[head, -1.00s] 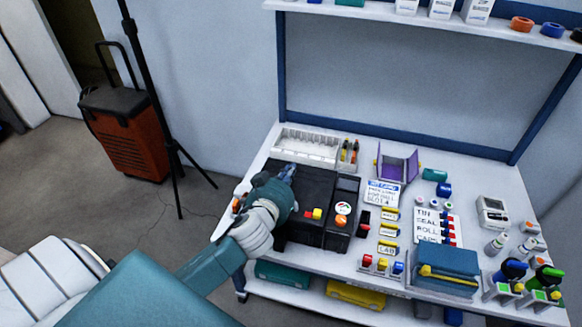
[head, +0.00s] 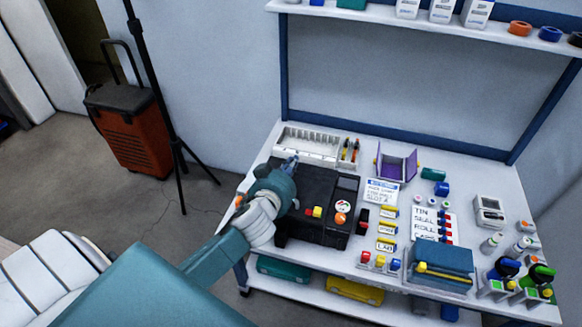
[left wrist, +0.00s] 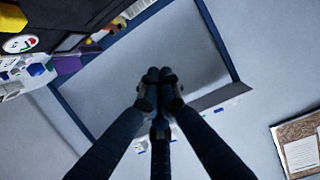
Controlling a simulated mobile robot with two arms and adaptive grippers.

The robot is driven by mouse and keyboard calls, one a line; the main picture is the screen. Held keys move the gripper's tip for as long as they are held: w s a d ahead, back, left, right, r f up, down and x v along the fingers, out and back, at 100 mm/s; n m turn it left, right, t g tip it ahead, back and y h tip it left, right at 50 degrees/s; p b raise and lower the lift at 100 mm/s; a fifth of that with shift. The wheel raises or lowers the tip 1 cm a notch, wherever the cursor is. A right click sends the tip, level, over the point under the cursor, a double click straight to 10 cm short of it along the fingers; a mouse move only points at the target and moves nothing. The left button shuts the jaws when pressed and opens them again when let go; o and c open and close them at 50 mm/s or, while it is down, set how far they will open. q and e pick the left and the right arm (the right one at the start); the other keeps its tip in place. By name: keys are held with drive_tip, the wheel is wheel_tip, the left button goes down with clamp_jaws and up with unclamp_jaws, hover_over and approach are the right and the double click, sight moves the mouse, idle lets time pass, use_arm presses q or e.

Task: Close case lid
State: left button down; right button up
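A black case (head: 318,232) sits on the left part of the white workbench. Its top carries a yellow and red block, a round white dial and an orange button. The case's dark top corner also shows in the left wrist view (left wrist: 62,14). My left gripper (head: 293,160) is over the left side of the case and hides part of it. I cannot tell whether it touches the case or how the lid stands. In the left wrist view its fingertips (left wrist: 159,74) are together with nothing visible between them. My right gripper is not in view.
Behind the case is a white divided tray (head: 306,140). An open purple holder (head: 396,165), label cards and small bottles stand to the right. A teal case (head: 443,262) lies at the front right. A shelf (head: 380,17) hangs above.

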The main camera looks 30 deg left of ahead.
use_arm(q)
drive_tip(key=s+d+f+m+g+h+b, duration=0.15)
drive_tip(key=s+d+f+g, duration=0.3)
drive_tip(key=s, duration=0.55)
drive_tip(key=s+d+f+m+g+h+b, duration=0.1)
drive_tip(key=s+d+f+m+g, duration=0.25)
drive_tip(key=s, duration=0.75)
drive_tip(key=s+d+f+g+h+b, duration=0.1)
drive_tip(key=s+d+f+g, duration=0.2)
drive_tip(key=s+d+f, duration=0.5)
drive_tip(key=s+a+f+g, duration=0.1)
drive_tip(key=s+a+f, duration=0.1)
drive_tip(key=f, duration=0.9)
drive_tip(key=s+a+f, duration=0.1)
drive_tip(key=s+f, duration=0.1)
drive_tip(key=f, duration=0.9)
drive_tip(key=s+a+f, duration=0.1)
drive_tip(key=s+f, duration=0.7)
drive_tip(key=f, duration=0.1)
drive_tip(key=s+a+f+g, duration=0.1)
drive_tip(key=s+a+f, duration=0.1)
drive_tip(key=s+f, duration=0.7)
drive_tip(key=shift+s+a, duration=0.25)
